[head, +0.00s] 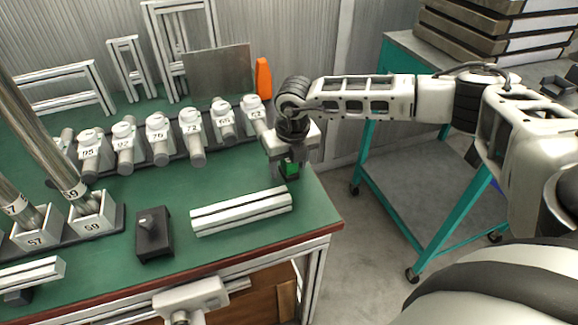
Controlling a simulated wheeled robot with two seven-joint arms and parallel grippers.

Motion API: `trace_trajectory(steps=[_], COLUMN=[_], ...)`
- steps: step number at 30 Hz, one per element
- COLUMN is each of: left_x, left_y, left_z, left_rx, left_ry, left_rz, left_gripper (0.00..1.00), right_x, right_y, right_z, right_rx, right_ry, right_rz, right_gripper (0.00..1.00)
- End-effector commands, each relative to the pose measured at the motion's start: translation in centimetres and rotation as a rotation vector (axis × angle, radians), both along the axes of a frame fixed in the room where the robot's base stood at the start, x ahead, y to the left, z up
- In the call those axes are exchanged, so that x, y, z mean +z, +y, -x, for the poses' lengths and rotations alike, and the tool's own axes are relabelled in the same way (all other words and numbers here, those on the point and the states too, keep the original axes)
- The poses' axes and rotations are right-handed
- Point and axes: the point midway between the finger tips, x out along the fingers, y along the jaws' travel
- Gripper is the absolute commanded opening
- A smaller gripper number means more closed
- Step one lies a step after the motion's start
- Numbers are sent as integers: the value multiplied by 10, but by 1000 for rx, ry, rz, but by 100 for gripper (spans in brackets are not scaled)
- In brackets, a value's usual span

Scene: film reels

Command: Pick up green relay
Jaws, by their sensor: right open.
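The green relay (290,168) is a small green block near the right end of the green bench top, behind an aluminium bar. My right gripper (290,173) points down directly over it, with dark fingers beside the block. The jaws are open, and the hand hides part of the relay. I cannot tell whether the fingers touch it.
The silver aluminium bar (242,211) lies just in front of the relay. A black box with a knob (154,234) stands to its left. Numbered white holders (190,128) line the back. A teal cart (420,175) stands right of the bench.

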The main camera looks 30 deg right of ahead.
Motion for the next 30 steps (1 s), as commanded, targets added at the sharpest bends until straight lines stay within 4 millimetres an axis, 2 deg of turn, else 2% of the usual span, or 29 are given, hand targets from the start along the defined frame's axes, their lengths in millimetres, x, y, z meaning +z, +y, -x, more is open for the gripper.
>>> trace_trajectory(steps=[5,6,11,12,23,26,30], left_x=[0,0,0,0,3,4,4], left_y=[0,0,0,0,0,0,0], left_z=[0,0,0,0,-1,-1,-1], left_rx=[0,1,0,0,0,0,0], left_ry=[0,0,-1,-1,-6,-6,-6], left_rz=[0,1,2,2,2,2,1], left_gripper=[36,36,36,36,36,36,36], right_x=[-1,-1,0,0,4,12,34], right_y=[0,0,0,0,0,0,0], right_z=[0,0,0,0,-1,-1,-1], right_rx=[0,0,0,0,0,-1,0], right_ry=[0,0,0,0,-2,-3,-4], right_rz=[0,0,0,0,-1,-2,-2], right_gripper=[56,54,9,7,7,7,7])
